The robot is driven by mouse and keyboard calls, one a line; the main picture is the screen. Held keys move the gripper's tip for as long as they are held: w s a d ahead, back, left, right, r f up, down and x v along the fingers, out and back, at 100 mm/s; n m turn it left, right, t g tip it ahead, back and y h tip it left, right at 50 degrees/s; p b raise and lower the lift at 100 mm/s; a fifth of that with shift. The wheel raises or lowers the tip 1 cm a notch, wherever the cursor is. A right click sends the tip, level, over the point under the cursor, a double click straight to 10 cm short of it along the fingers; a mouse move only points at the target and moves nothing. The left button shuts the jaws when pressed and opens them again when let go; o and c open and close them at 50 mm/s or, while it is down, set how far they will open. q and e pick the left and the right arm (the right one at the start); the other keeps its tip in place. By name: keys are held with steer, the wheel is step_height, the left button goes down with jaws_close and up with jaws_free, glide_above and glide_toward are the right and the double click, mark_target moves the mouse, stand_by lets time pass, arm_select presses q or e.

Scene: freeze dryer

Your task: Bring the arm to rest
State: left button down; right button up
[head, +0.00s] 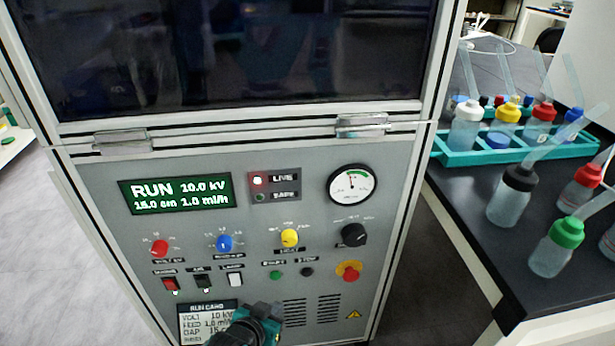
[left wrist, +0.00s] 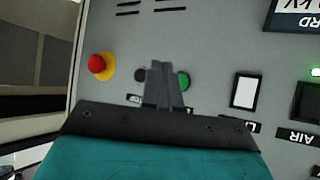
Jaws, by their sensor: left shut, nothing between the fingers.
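My left gripper (head: 262,325) shows at the bottom of the head view, in front of the lower part of the grey control panel (head: 120,240). It is shut and empty. In the left wrist view its closed fingers (left wrist: 162,75) point at the panel, between a dark button (left wrist: 140,75) and a green button (left wrist: 184,81). I cannot tell whether the fingertips touch the panel. The green display (head: 175,193) reads RUN, 10.0 kV, 15.0 cm, 1.0 ml/h. My right gripper is not in view.
Red, blue and yellow knobs, switches and a red emergency button (head: 349,271) sit on the panel. A dark window (head: 230,55) is above. A dark bench (head: 520,270) on the right holds wash bottles and a teal rack (head: 465,157). Open floor (head: 50,250) lies left.

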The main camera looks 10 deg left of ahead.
arm_select(q)
steer(key=w+r+p+v, duration=0.1)
steer(key=p+v, duration=0.4)
steer(key=v, duration=0.6)
steer(key=w+d+r+p+v, duration=0.1)
steer(key=r+p+v, duration=0.2)
steer(key=p+v, duration=0.3)
steer(key=s+a+r, duration=0.1)
steer(key=s+r, duration=0.2)
steer(key=shift+y, duration=0.4)
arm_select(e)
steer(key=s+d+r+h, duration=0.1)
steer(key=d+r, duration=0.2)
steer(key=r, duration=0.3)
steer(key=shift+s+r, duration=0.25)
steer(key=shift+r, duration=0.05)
arm_select(q)
steer(key=shift+s, duration=0.1)
